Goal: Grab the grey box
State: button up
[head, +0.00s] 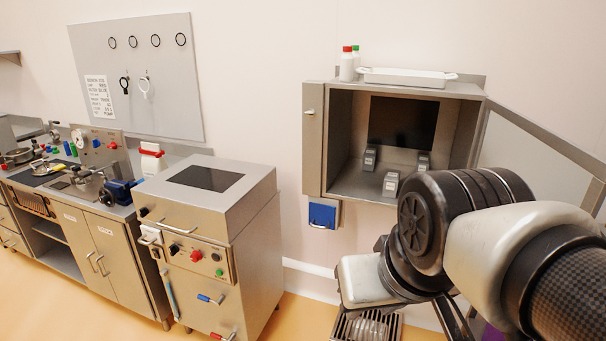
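Three small grey boxes with darker faces sit inside the open wall cabinet (334,146). My arm reaches in from the right, in front of the cabinet's lower right part. My gripper cannot be made out in this view.
A white tray (408,76) and two small bottles (347,66) stand on the cabinet top. A blue bin (322,214) hangs below it. A steel machine (207,190) stands left of the cabinet. Floor grating (365,327) shows below.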

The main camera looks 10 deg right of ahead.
aim_at(392, 176)
jog(key=i+z, duration=0.25)
jog(key=i, duration=0.55)
jog(key=i+j+z, duration=0.1)
jog(key=i+z, duration=0.2)
jog(key=i, duration=0.45)
